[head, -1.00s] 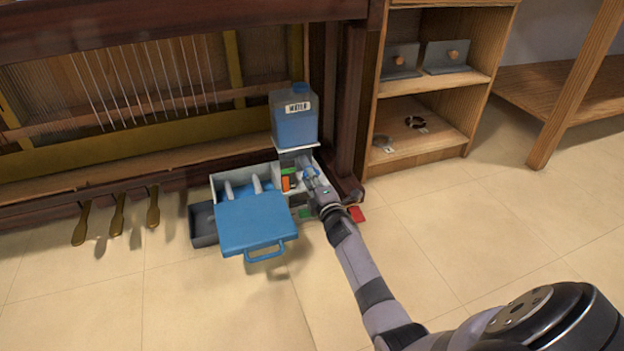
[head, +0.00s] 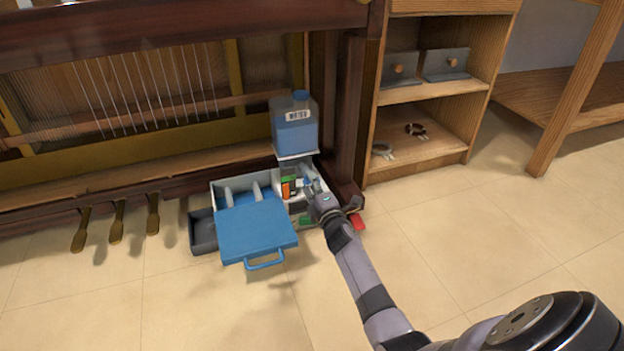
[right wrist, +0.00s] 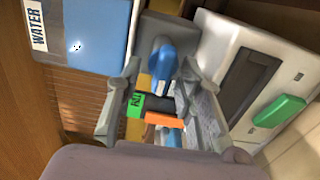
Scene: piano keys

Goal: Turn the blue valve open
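The blue valve (right wrist: 162,62) shows in the right wrist view, with a green label marked FILL (right wrist: 142,102) and an orange part (right wrist: 165,120) in front of it. In the head view the valve (head: 307,182) is small and partly hidden by my gripper, below the water tank (head: 296,128). My right gripper (head: 314,188) is at the valve. In the right wrist view its fingers (right wrist: 160,100) are spread apart, with the valve and labels seen between them. Contact with the valve cannot be told. My left gripper is not in view.
A white box with an open blue lid (head: 255,230) stands left of my right arm. A dark grey tray (head: 203,232) is beside it. A wooden piano frame (head: 340,110) rises behind, and a shelf (head: 430,150) stands at right. The front floor is clear.

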